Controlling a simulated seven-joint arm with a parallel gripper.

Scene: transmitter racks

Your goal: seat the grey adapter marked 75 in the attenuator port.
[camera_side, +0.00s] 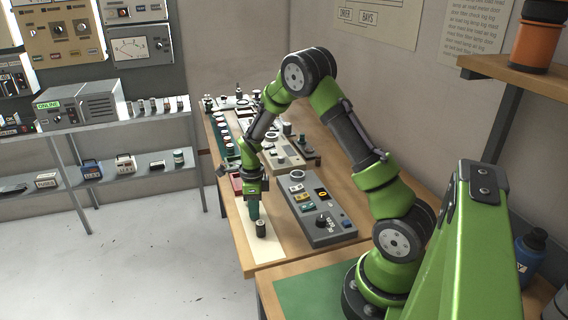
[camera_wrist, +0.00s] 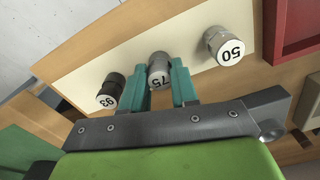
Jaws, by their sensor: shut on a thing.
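The grey adapter marked 75 (camera_wrist: 159,72) is between the two teal fingers of my gripper (camera_wrist: 163,84) in the wrist view. The fingers are shut on its sides and its label faces the camera. It is over the cream strip (camera_wrist: 85,62), in line with two other adapters; I cannot tell whether it touches the strip. In the side view my gripper (camera_side: 254,210) points down at the strip, and its fingers hide the adapter. I cannot make out which opening is the attenuator port.
A black adapter marked 93 (camera_wrist: 109,92) stands close on the left, and a grey adapter marked 50 (camera_wrist: 222,46) on the right. A red tray (camera_wrist: 312,48) is beyond it. A grey panel unit (camera_side: 319,214) with a knob and coloured parts lies right of the strip.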

